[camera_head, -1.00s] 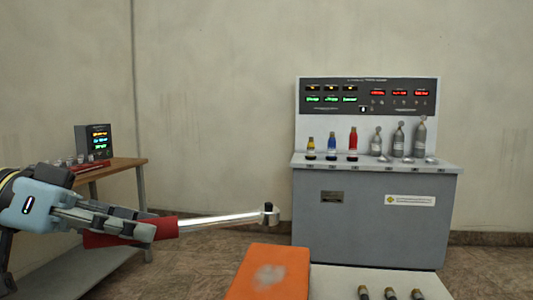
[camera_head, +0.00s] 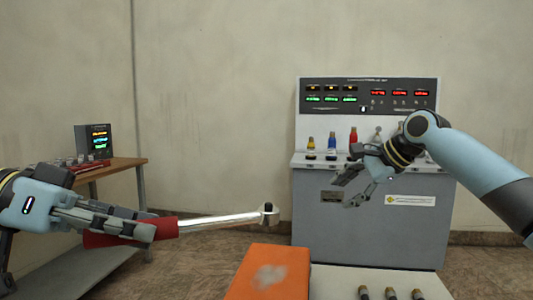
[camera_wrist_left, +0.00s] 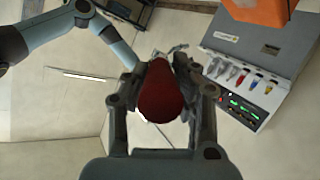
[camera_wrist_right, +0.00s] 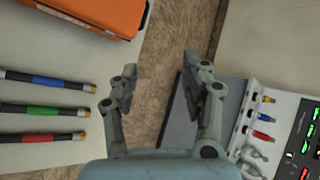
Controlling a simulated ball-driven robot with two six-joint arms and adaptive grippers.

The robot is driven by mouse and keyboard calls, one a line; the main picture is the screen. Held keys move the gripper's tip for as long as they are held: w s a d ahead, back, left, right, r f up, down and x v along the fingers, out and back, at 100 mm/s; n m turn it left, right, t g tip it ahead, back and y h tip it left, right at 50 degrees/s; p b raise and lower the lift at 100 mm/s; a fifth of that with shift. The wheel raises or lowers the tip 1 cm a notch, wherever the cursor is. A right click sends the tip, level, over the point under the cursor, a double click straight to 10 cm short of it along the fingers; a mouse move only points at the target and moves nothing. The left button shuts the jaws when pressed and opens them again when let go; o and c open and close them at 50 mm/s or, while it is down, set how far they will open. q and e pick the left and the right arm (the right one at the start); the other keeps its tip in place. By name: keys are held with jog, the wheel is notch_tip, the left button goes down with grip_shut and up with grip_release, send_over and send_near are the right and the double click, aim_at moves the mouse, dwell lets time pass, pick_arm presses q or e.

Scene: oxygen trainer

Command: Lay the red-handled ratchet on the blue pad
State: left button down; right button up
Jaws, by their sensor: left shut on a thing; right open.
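The red-handled ratchet (camera_head: 222,219) is held level above the floor in the head view, its silver shaft pointing right and its head at the far end. My left gripper (camera_head: 150,224) is shut on its red handle. The handle also shows between the fingers in the left wrist view (camera_wrist_left: 163,98). My right gripper (camera_head: 346,192) is open and empty, in front of the grey console. Its spread fingers show in the right wrist view (camera_wrist_right: 160,80) with nothing between them. I do not see a blue pad in any view.
An orange case (camera_head: 268,275) lies at the front edge, beside a white tabletop (camera_head: 335,283) bearing several dark rods; the right wrist view shows blue, green and red bands on them. A grey console (camera_head: 345,225) with bottles stands behind. A wooden bench (camera_head: 125,164) stands at left.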

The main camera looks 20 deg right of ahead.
jog(key=s+a+r+g+y, duration=0.1)
jog(key=s+a+r+y, duration=0.15)
jog(key=a, duration=0.55)
jog(key=s+a+r+g+y, duration=0.1)
jog(key=s+a+r+y, duration=0.2)
jog(key=a, duration=0.5)
jog(key=n+g, duration=0.3)
send_near(189, 220)
jog(key=shift+y, duration=0.25)
jog(key=x, duration=0.9)
jog(key=shift+d+f, duration=0.1)
jog(key=shift+d, duration=0.1)
grip_shut()
pick_arm(q)
jog(key=c, duration=1)
grip_release()
